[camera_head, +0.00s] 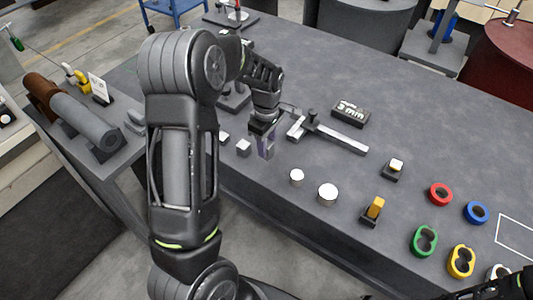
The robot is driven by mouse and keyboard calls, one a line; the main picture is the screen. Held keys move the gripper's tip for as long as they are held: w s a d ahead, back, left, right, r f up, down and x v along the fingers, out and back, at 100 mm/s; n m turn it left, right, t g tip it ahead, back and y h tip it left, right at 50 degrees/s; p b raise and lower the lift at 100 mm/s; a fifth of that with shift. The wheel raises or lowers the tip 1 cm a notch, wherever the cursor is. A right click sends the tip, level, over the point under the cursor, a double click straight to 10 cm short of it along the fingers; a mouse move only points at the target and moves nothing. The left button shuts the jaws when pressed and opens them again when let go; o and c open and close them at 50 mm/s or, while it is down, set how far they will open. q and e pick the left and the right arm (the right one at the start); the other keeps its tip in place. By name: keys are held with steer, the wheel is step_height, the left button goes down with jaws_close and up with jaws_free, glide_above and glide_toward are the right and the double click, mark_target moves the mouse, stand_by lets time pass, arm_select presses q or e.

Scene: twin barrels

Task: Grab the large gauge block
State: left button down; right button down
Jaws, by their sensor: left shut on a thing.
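My left gripper (265,146) points down over the near part of the dark table. It is shut on a pale block, apparently the large gauge block; the fingers hide most of it. I cannot tell whether it still touches the table. Two smaller light grey blocks, one nearer (243,147) and one farther left (223,138), sit on the table just left of the gripper. A dark part of my right arm shows at the bottom right corner; its finger state is unclear.
A caliper (335,136) lies right of the gripper, with a black labelled box (350,113) behind it. Two silver cylinders (327,194) stand nearer the front edge. Yellow-topped pieces (375,207) and coloured rings (440,194) lie to the right. The table's back middle is clear.

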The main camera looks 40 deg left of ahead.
mark_target(268, 143)
arm_select(q)
step_height(268, 143, up, 5)
steer(key=shift+r, duration=0.1)
steer(key=shift+w+d+b, duration=0.1)
steer(key=shift+b, duration=0.2)
stand_by(0.4)
